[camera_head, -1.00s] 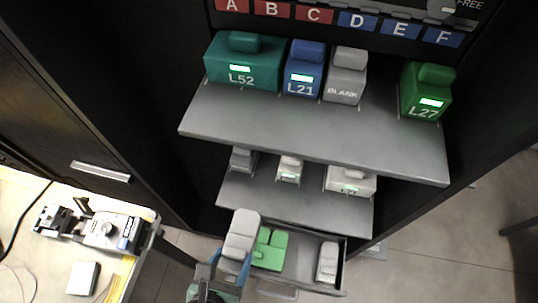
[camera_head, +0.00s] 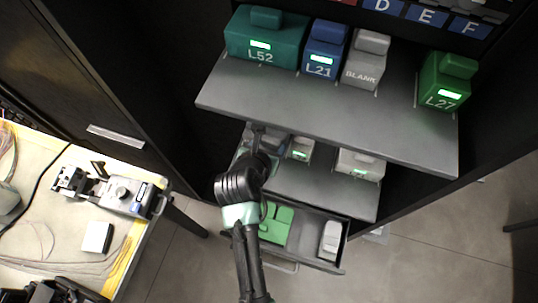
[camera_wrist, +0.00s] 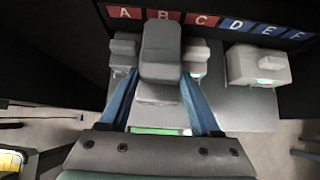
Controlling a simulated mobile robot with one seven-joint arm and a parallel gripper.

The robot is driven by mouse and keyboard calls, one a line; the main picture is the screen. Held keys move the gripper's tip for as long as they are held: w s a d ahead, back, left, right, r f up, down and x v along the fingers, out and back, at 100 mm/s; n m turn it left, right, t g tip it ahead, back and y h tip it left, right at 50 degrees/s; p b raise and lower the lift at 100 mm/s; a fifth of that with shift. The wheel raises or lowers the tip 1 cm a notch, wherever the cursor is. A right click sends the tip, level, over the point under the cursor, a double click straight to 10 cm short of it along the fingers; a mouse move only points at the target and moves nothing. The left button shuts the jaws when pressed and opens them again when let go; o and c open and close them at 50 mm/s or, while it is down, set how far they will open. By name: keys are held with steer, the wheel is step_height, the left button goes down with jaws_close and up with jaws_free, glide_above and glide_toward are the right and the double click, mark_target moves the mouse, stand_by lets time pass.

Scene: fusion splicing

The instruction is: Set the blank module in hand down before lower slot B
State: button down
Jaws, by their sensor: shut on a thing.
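In the wrist view the grey blank module (camera_wrist: 161,52) is between the two blue fingers of my gripper (camera_wrist: 160,78), which is shut on it. Whether the held module touches the shelf cannot be told. In the head view my arm covers the fingers and most of the held module at the lower shelf (camera_head: 320,190).
A wider white module (camera_head: 360,165) stands farther right on the lower shelf. The upper shelf (camera_head: 300,95) overhangs with several modules. Below is an open drawer (camera_head: 310,224) with a green piece (camera_head: 276,224) and a white module (camera_head: 330,240). A workbench (camera_head: 60,220) stands left.

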steer(key=f, duration=0.5)
steer(key=shift+s+f+b, duration=0.25)
steer(key=shift+f+b, duration=0.05)
steer(key=shift+f, duration=0.1)
steer(key=shift+w+f, duration=0.2)
steer(key=shift+f, duration=0.3)
steer(key=shift+f, duration=0.15)
steer(key=shift+c, duration=0.5)
jaws_free()
steer(key=p+v, duration=0.1)
steer(key=v, duration=1.1)
steer(key=shift+p, duration=0.35)
steer(key=shift+s, duration=0.1)
